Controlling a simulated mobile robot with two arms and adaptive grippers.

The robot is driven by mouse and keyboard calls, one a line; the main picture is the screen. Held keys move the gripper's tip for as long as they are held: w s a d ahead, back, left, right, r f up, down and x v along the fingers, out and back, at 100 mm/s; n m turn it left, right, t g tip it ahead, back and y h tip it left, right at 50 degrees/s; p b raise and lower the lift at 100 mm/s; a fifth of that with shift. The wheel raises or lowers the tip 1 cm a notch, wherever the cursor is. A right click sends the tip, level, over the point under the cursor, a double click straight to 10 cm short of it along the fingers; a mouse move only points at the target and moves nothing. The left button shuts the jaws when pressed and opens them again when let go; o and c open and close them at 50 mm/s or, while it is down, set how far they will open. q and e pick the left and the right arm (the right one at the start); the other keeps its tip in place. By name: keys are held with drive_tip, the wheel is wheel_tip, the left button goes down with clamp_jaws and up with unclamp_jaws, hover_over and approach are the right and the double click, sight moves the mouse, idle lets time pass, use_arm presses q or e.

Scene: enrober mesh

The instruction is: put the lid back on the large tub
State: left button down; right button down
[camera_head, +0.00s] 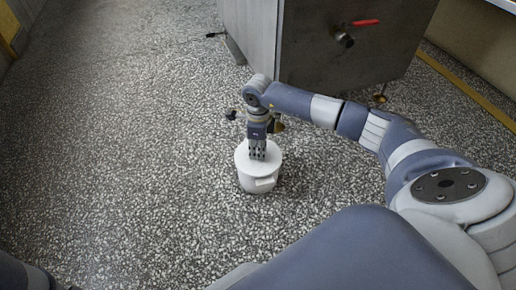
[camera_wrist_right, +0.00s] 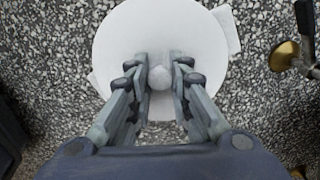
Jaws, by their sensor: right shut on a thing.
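The large tub (camera_head: 258,184) is white and stands upright on the speckled floor. Its round white lid (camera_head: 243,160) is on top of the tub or directly above it; I cannot tell whether it is fully seated. My right gripper (camera_head: 258,156) points down over the lid. In the right wrist view the fingers (camera_wrist_right: 160,82) are shut on the round knob (camera_wrist_right: 160,77) at the middle of the lid (camera_wrist_right: 125,45). A tab of the tub (camera_wrist_right: 228,28) shows past the lid's edge. My left gripper is not in view.
A large steel machine (camera_head: 300,50) with a red-handled valve (camera_head: 364,22) stands behind the tub. Its brass-coloured foot (camera_head: 380,97) rests on the floor. A yellow line (camera_head: 470,92) runs along the right. The floor (camera_head: 120,150) to the left is clear.

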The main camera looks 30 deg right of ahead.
idle(0.4)
drive_tip(key=c, duration=1.4)
unclamp_jaws()
drive_tip(key=shift+o, duration=0.3)
drive_tip(key=o, duration=0.4)
